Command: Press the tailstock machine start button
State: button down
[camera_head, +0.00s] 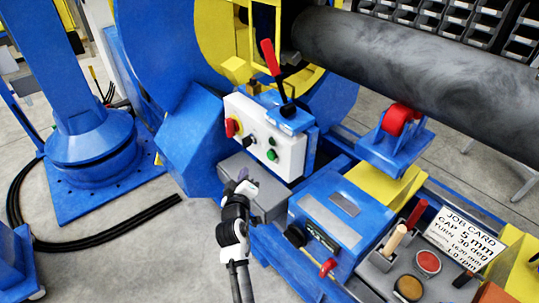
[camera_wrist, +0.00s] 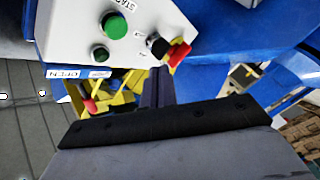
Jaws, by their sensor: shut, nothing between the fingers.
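The white control box (camera_head: 290,150) stands on the blue machine below the big roller's end. Its face carries a bright green button (camera_head: 271,155), a smaller dark green button (camera_head: 272,141), a black knob (camera_head: 250,141) and a red-and-yellow switch (camera_head: 232,127). In the wrist view, the larger green button (camera_wrist: 116,25) sits beside a partly cut-off label reading "STA...". The black knob (camera_wrist: 157,44) and red switch (camera_wrist: 177,54) lie right of it. My gripper (camera_head: 243,177) is shut and empty, in front of and below the panel. Its fingertips (camera_wrist: 159,72) appear just below the knob, with no clear contact.
A red-handled lever (camera_head: 271,58) rises above the box. A blue unit (camera_head: 340,218) and a tool tray with a job card (camera_head: 465,238) stand right. Open floor lies left, with black cables (camera_head: 95,238).

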aim_at(270, 156)
jog(key=w+d+p, duration=0.3)
jog(key=w+d, duration=0.1)
jog(key=d, duration=0.1)
jog(key=shift+d+p, duration=0.35)
jog(key=shift+r, duration=0.1)
dwell(1.7)
jog(key=shift+w+d+p, duration=0.25)
jog(key=shift+d+p, duration=0.05)
jog(key=shift+d, duration=0.05)
jog(key=shift+w+d+p, duration=0.3)
jog(key=shift+d+p, duration=0.05)
jog(key=shift+p, duration=0.1)
dwell(0.6)
dwell(0.4)
jog(key=shift+s+a+b, duration=0.55)
jog(key=shift+a+b, duration=0.15)
